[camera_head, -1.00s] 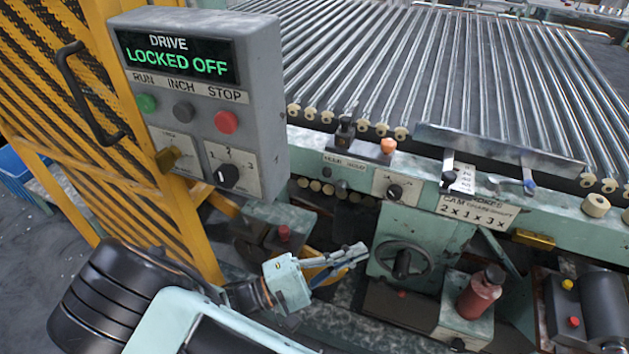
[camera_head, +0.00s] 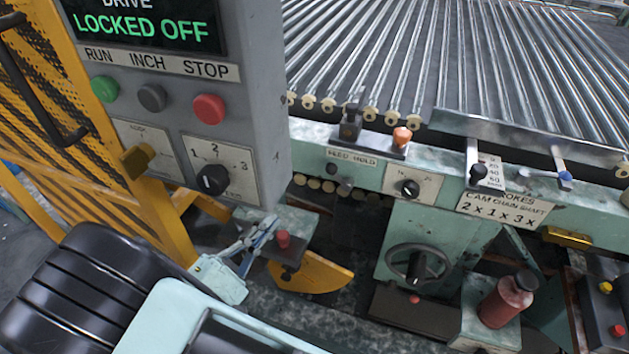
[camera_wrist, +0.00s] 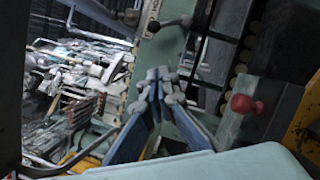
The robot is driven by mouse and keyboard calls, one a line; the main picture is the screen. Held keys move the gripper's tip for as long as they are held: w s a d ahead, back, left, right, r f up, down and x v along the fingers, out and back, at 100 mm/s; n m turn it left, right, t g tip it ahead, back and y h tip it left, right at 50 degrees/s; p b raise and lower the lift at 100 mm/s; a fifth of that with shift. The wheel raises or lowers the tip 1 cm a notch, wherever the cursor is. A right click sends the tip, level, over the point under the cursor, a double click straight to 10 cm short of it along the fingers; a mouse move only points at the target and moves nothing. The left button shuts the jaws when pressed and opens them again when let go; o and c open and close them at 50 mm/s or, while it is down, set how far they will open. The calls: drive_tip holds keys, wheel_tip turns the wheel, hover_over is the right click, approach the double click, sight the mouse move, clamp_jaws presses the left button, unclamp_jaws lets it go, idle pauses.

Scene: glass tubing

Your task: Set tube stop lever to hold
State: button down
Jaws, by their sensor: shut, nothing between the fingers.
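A label reading FEED and HOLD (camera_head: 352,158) is on the green machine rail. A small dark lever knob (camera_head: 333,169) sits just below its left end, small in the head view. In the wrist view a dark round-knobbed lever (camera_wrist: 178,22) shows beside a partly visible "HO" label (camera_wrist: 152,10). My gripper (camera_head: 268,226) is shut and empty, below and left of the label, close to a red knob (camera_head: 283,239) in the picture. The wrist view shows its closed fingertips (camera_wrist: 160,76) pointing toward the rail, apart from the lever.
A grey control box (camera_head: 190,90) reading LOCKED OFF hangs at upper left, above my gripper. A yellow guard (camera_head: 315,276) lies under the red knob. A handwheel (camera_head: 418,262) stands to the right. An orange knob (camera_head: 402,136) sits above the rail.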

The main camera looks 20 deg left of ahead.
approach(340, 177)
drive_tip(key=w+a, duration=0.4)
drive_tip(key=a, duration=0.1)
drive_tip(key=shift+w+d+r, duration=0.3)
drive_tip(key=shift+d+r, duration=0.05)
drive_tip(key=shift+d, duration=0.25)
drive_tip(key=shift+w+d+r, duration=0.3)
drive_tip(key=shift+d+r, duration=0.05)
drive_tip(key=shift+d, duration=0.3)
drive_tip(key=shift+w+d+r, duration=0.3)
drive_tip(key=shift+d+r, duration=0.05)
drive_tip(key=shift+d, duration=0.25)
